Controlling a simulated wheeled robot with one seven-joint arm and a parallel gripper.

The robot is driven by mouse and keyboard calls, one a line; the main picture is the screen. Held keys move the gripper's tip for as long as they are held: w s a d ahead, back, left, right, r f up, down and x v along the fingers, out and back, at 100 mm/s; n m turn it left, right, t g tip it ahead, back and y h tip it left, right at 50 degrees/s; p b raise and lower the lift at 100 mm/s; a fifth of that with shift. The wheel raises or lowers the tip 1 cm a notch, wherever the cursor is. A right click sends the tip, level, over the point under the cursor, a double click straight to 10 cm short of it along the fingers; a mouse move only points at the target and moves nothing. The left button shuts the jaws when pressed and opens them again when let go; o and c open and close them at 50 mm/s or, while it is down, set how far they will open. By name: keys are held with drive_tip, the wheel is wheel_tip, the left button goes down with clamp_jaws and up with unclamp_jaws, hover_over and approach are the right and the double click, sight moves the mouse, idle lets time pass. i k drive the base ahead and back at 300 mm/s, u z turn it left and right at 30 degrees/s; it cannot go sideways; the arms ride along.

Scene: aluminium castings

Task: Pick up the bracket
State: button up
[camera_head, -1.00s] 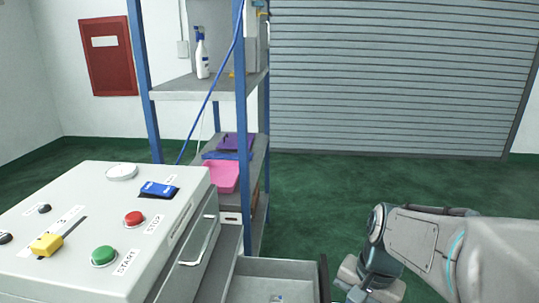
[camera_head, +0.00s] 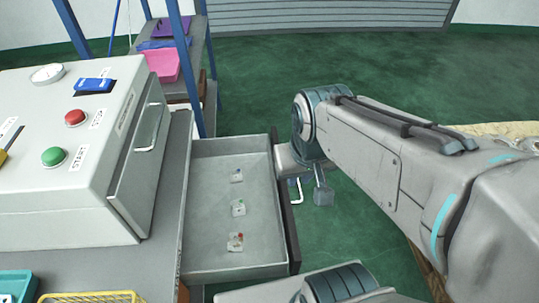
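I cannot pick out a bracket for certain in this view. An open grey drawer (camera_head: 217,257) holds a few small clear packets with tiny parts: one at the back (camera_head: 237,176), one in the middle with a green bit (camera_head: 238,208), and one at the front with a red bit (camera_head: 235,242). My arm reaches in from the right, and its joint is beside the drawer's dark front edge. No gripper fingers can be made out, so whether my gripper is open or shut does not show.
A control box (camera_head: 50,205) with buttons and a metal handle stands left of the drawer. A teal basket (camera_head: 18,284) and a yellow basket (camera_head: 92,297) are at bottom left. A blue-posted shelf (camera_head: 198,60) with a pink bin (camera_head: 162,65) stands behind. Green floor is clear beyond.

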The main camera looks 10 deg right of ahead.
sight(234, 245)
drive_tip(key=z, duration=0.05)
drive_tip(key=k, duration=0.45)
drive_tip(key=u, duration=2.3)
drive_tip(key=k, duration=1.2)
drive_tip(key=z, duration=1.45)
drive_tip(key=i, duration=0.5)
